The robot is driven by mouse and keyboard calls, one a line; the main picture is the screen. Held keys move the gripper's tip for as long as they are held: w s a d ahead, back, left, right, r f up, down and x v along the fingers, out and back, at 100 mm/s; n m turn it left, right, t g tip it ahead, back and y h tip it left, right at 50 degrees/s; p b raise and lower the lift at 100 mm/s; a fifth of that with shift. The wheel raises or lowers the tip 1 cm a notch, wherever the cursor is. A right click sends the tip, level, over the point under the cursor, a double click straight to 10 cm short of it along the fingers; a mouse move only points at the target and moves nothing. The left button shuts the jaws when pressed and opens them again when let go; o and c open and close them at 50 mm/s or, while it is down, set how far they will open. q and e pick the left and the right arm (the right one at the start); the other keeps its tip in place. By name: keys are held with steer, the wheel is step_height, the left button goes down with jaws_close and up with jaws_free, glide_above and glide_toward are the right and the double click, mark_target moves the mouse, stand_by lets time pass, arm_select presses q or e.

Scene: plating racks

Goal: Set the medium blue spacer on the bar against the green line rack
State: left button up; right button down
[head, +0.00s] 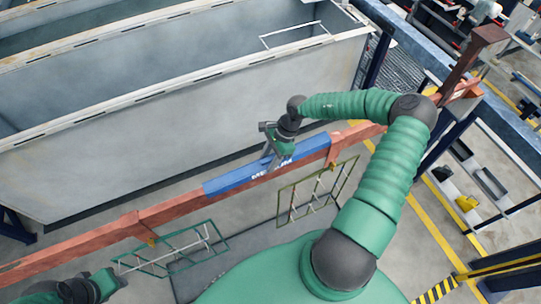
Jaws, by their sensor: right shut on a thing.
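The blue spacer (235,178) is a long blue piece with white lettering, lying along the orange-brown bar (178,208). My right gripper (272,160) is shut on it from above, near its middle; the fingertips are small and partly hidden. The green line rack (172,250), a dark green wire frame, hangs from the bar at lower left. A stretch of bare bar shows between its hook and the spacer's left end. My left gripper (112,284) is only partly seen at the lower left, near the green rack, and its fingers are unclear.
A second rack (318,190), olive-yellow, hangs from the bar near the spacer's right end. Large grey tanks (190,100) stand behind the bar. The bar's right end meets a brown upright (470,65). A shelf with a yellow item (466,203) is at right.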

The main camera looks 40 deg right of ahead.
steer(key=shift+w+a+f, duration=0.1)
steer(key=shift+w+f, duration=0.05)
steer(key=shift+f, duration=0.5)
arm_select(q)
steer(key=shift+w+a+f, duration=0.2)
steer(key=shift+a, duration=0.1)
arm_select(e)
steer(key=c, duration=0.9)
jaws_free()
steer(key=shift+c, duration=0.2)
steer(key=shift+o, duration=1.2)
steer(key=shift+d, duration=0.2)
arm_select(q)
steer(key=shift+d, duration=0.3)
steer(key=shift+a, duration=0.1)
arm_select(e)
steer(key=shift+r, duration=0.1)
